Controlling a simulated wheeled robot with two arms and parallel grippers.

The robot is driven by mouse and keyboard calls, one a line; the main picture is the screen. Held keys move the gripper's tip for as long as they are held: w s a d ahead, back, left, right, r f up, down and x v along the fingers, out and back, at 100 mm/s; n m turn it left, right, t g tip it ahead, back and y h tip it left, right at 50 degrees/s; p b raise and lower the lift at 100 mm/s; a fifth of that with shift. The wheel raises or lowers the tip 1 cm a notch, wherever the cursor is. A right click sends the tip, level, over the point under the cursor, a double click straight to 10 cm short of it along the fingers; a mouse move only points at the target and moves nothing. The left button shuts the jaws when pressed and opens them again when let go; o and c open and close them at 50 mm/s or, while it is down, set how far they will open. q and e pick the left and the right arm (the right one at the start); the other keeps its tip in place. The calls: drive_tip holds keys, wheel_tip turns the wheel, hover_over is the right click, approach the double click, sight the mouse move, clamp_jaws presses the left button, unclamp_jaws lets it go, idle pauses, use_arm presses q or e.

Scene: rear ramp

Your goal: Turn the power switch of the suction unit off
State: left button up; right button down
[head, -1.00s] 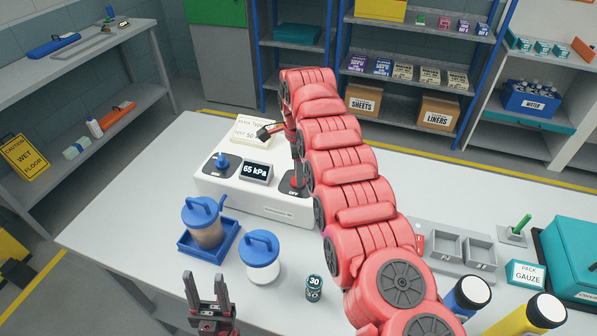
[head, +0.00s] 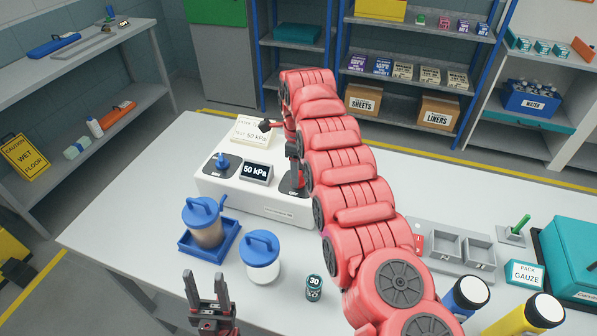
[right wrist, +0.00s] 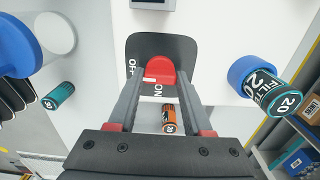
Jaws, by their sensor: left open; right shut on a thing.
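The white suction unit (head: 255,204) stands on the table, its display (head: 257,171) reading 50 kPa. A blue knob (head: 222,160) sits on its left plate. The red power switch (right wrist: 160,70) sits on a dark plate marked OFF and ON in the right wrist view. My right gripper (right wrist: 160,82) is shut on this switch, a finger on each side. In the head view my arm hides the switch, leaving part of its plate (head: 290,190) showing. My left gripper (head: 206,283) is open and empty at the table's front edge.
A lidded canister (head: 204,230) in a blue tray, a white jar with blue lid (head: 262,262) and a small cylinder marked 30 (head: 314,287) stand before the unit. Grey bins (head: 448,247) are on the right.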

drive_tip(key=shift+c, duration=1.6)
unclamp_jaws()
drive_tip(key=shift+r, duration=0.15)
drive_tip(key=shift+r, duration=0.25)
wheel_tip(320, 180, up, 3)
drive_tip(key=shift+w+f+p, duration=0.15)
drive_tip(key=shift+f+p, duration=0.05)
drive_tip(key=shift+p, duration=0.2)
wheel_tip(320, 180, up, 14)
drive_tip(key=p, duration=1.4)
drive_tip(key=shift+p, duration=0.35)
